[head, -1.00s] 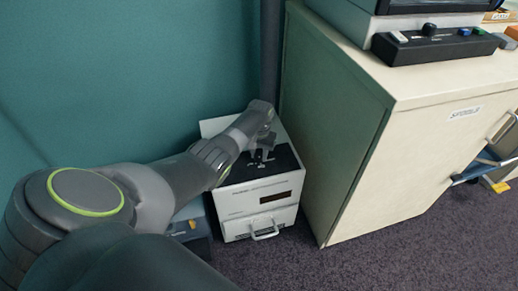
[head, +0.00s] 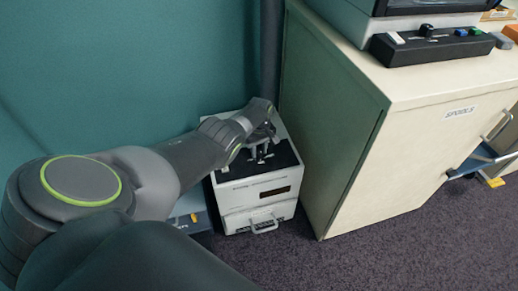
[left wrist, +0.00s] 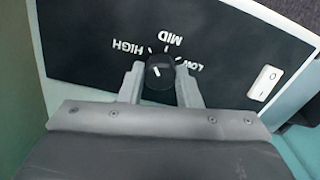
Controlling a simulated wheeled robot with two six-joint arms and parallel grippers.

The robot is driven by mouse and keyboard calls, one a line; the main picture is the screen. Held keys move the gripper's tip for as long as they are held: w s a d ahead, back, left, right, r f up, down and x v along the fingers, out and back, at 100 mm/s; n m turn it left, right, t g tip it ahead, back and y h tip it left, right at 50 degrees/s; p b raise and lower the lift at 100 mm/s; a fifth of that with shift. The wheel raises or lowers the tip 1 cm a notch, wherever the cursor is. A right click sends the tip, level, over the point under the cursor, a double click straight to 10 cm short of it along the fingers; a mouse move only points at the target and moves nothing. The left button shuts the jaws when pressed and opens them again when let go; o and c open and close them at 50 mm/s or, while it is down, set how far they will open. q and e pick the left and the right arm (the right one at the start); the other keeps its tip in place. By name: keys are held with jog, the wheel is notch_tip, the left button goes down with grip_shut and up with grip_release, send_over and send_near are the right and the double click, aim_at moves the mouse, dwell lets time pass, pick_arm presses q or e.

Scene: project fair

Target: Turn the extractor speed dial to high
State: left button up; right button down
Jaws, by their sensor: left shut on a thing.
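The extractor is a white box (head: 235,195) with a black top panel, low on the floor against the teal wall. In the left wrist view its black panel (left wrist: 90,62) carries the words HIGH, MID and LOW around a small black dial (left wrist: 160,66) with a white pointer line. Which mark the pointer meets is hard to tell. My left gripper (head: 260,153) is over the panel, and in the left wrist view its fingers (left wrist: 160,84) are on either side of the dial, shut on it. My right gripper is not in view.
A white rocker switch (left wrist: 265,83) sits on the panel beside LOW. A cream cabinet (head: 345,170) labelled SPOOLS stands close at the right of the extractor, with a black control box (head: 430,46) on top. A blue-grey object (head: 190,212) lies left of the extractor. Carpet (head: 390,255) is clear in front.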

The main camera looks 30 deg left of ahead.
pick_arm(q)
jog(key=shift+w+r+n, duration=0.1)
jog(key=shift+n, duration=0.4)
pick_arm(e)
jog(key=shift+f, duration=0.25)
pick_arm(q)
jog(key=o, duration=1)
jog(key=shift+c, duration=0.2)
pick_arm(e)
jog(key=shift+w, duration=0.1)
pick_arm(q)
jog(key=shift+r, duration=0.1)
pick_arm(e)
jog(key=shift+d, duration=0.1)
